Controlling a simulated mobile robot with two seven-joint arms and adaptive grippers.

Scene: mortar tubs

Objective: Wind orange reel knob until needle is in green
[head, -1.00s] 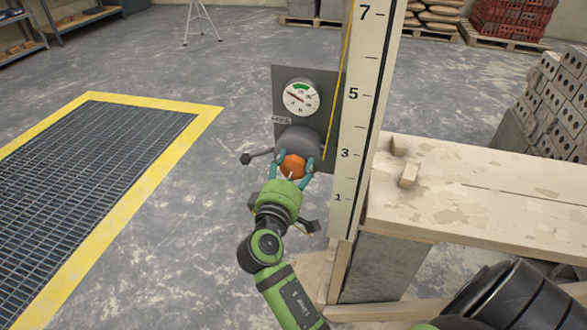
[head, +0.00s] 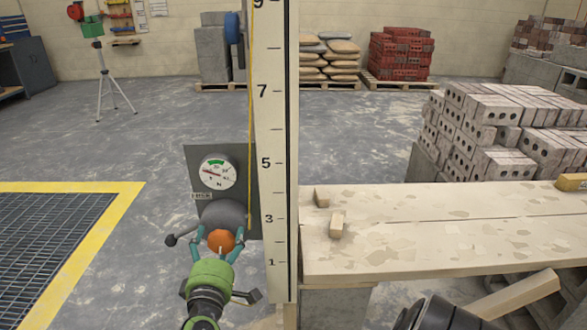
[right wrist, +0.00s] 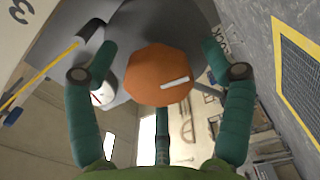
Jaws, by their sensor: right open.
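The orange reel knob (head: 221,241) sits at the front of a dark grey reel (head: 224,213) on a grey backing plate. The round dial gauge (head: 217,171) above it has a green band at its top. Its red needle points left, outside the green. My right gripper (head: 218,236) is open, its teal fingers on either side of the knob. In the right wrist view the faceted knob (right wrist: 158,78) with a white mark lies between the fingers of the right gripper (right wrist: 158,55), with gaps on both sides.
A tall numbered measuring board (head: 276,150) with a yellow line stands just right of the gauge. A plank bench (head: 430,215) with small wood blocks extends right. Dark crank-like arms (head: 182,238) stick out beside the reel. A yellow-edged floor grate (head: 50,240) lies left.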

